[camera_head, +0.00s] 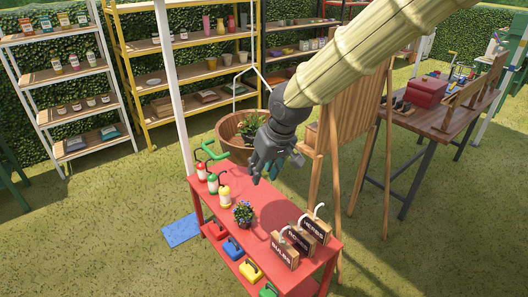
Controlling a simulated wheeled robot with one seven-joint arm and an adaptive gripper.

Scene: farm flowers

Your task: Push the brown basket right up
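A round brown wooden basket or tub (229,134) with green leaves in it stands on the grass behind the red table. Its right side is partly hidden by my gripper. A thin pale loop shows above it; I cannot tell if it is a handle. Several small brown boxes with black labels, including one reading BULBS (284,252), stand on the red table's right end with pale curved handles. My gripper (277,170) hangs in front of the tub and above the table's back edge. Its fingers look spread, with a teal shape behind or between them.
The red table (265,222) also carries several bottles (213,184) and a potted blue flower (243,213). A wooden easel (352,125) stands close right of my gripper. A table with a red box (426,91) is further right. Open grass lies left.

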